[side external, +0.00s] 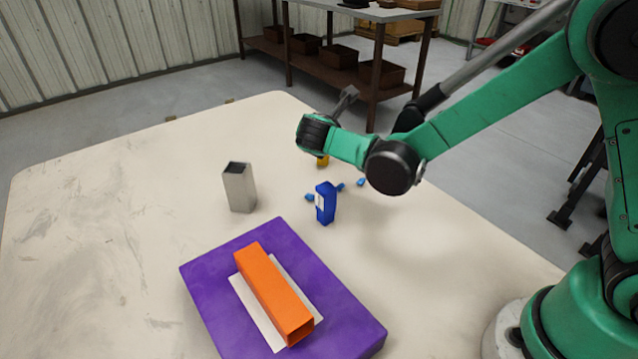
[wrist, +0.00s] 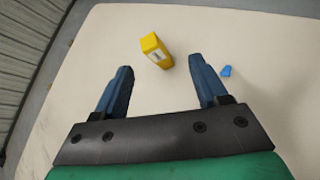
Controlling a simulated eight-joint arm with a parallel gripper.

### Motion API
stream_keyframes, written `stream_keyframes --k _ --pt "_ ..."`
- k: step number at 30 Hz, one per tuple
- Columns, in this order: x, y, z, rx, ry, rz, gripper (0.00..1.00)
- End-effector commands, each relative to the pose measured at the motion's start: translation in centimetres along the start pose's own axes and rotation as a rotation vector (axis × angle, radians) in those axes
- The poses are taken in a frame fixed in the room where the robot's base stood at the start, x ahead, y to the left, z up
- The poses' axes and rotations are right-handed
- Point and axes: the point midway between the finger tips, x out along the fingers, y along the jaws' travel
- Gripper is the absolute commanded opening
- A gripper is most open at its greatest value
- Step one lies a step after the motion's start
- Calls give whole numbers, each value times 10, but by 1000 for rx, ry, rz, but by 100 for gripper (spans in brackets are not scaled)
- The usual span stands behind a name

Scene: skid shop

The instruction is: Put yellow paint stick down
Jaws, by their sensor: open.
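The yellow paint stick (wrist: 156,50) is a short yellow block with a pale label, on the cream table just beyond and between my fingertips in the wrist view. In the side view only a small part of it (side external: 322,161) shows below my wrist; the rest is hidden. My gripper (wrist: 160,64) is open, with its two blue fingers apart and a gap to the block on both sides. Nothing is held.
An orange tube (side external: 272,290) lies on a purple slab (side external: 215,285). The table's left is clear.

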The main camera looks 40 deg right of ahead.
Motion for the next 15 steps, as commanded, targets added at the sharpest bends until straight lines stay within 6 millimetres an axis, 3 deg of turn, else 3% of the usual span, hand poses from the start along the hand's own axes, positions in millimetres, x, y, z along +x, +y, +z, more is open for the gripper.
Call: stream_keyframes --k 6,15 --pt "-32 -43 30 684 246 -99 66" --pt "-86 -102 30 1648 502 -375 66"
